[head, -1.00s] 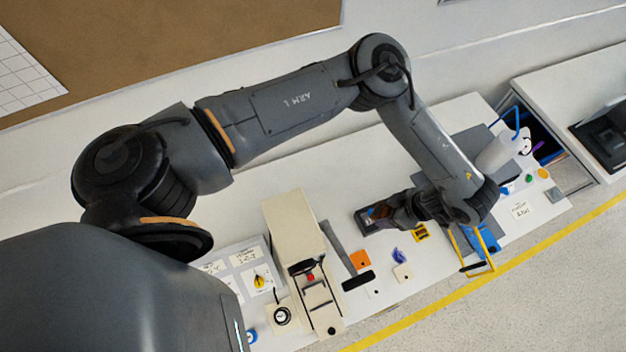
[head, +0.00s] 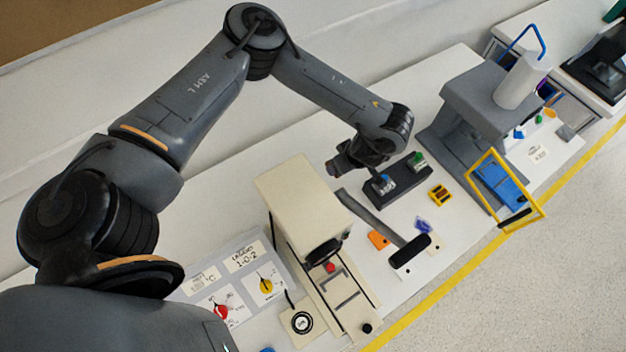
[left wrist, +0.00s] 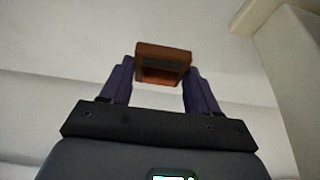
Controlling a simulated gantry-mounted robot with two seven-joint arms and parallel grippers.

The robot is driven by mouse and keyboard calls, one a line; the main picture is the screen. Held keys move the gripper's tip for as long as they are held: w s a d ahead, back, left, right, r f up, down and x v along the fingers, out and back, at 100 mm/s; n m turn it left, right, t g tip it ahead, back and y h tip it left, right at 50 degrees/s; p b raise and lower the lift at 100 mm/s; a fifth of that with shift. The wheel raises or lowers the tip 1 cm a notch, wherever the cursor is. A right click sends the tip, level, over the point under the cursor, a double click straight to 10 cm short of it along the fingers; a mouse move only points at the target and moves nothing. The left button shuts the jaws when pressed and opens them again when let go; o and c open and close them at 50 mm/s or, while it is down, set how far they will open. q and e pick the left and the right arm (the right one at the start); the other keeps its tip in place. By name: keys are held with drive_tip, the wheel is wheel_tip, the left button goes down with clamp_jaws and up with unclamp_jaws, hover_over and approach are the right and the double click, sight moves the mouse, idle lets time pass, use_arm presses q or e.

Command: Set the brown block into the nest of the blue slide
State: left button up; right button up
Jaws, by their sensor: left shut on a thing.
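My left gripper (left wrist: 158,85) is shut on the brown block (left wrist: 163,60) in the left wrist view, with a dark finger on each side of it. The block has a dark recess facing the camera, and a pale wall lies behind it. In the head view the left gripper (head: 338,168) is behind the dark tray, and the block is not clearly visible. The blue slide (head: 500,184) lies at the right of the bench inside a yellow frame, away from the gripper. Its nest is too small to make out. My right gripper is not in view.
A dark tray (head: 404,184) with green and blue pieces lies near the gripper. A beige machine (head: 298,205) stands left of it and a grey press (head: 480,105) right. A yellow piece (head: 440,195), an orange piece (head: 378,240) and a black handle (head: 410,251) lie in front.

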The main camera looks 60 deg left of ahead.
use_arm(q)
drive_tip(key=b, duration=0.2)
hover_over(335, 182)
drive_tip(key=d, duration=0.1)
drive_tip(key=f, duration=0.5)
drive_tip(key=shift+d+f, duration=0.15)
drive_tip(key=shift+d, duration=0.05)
drive_tip(key=shift+f, duration=2.3)
drive_tip(key=shift+f+b, duration=0.1)
drive_tip(key=shift+b, duration=0.2)
drive_tip(key=o, duration=1.1)
drive_tip(key=shift+c, duration=0.2)
